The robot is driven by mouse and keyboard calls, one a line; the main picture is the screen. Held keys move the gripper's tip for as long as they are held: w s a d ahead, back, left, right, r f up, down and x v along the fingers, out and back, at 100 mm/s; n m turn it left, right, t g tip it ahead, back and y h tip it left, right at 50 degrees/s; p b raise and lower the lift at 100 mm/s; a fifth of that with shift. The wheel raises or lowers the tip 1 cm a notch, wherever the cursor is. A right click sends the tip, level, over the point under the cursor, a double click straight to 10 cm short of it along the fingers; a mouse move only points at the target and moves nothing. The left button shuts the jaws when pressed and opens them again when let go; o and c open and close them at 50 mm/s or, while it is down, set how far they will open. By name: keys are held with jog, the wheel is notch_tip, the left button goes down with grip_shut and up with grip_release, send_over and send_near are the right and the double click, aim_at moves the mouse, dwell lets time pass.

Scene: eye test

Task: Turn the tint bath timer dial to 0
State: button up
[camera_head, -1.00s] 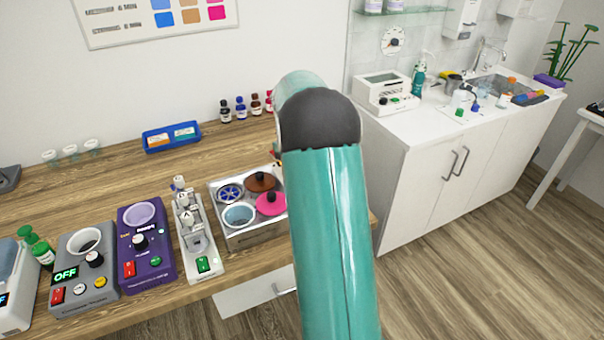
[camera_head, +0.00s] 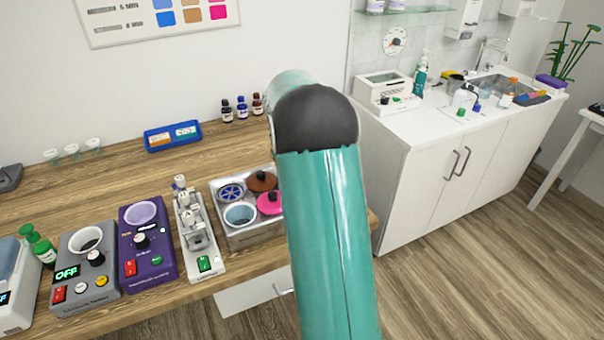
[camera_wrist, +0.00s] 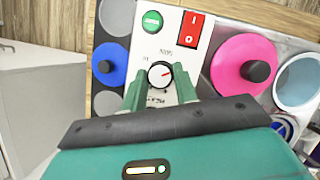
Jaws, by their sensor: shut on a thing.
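The tint bath (camera_head: 243,235) is a metal box on the wooden bench in the head view, its right part hidden by my arm. In the wrist view its white panel (camera_wrist: 181,54) carries the timer dial (camera_wrist: 160,74), with a white face, dark rim and short red mark pointing right and slightly up. Small printed labels around it look rotated and are mostly unreadable. My gripper (camera_wrist: 161,86) has its two green fingers on either side of the dial, shut on it. The gripper is hidden behind my arm in the head view.
A red rocker switch (camera_wrist: 192,29) and green button (camera_wrist: 152,21) sit beside the dial. Knobbed pink (camera_wrist: 242,65) and blue (camera_wrist: 109,63) lids flank the panel. A white clamp device (camera_head: 201,245) and purple tester (camera_head: 148,255) stand left of the bath.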

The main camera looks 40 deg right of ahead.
jog(key=o, duration=1)
jog(key=v, duration=1.3)
jog(key=shift+r, duration=0.45)
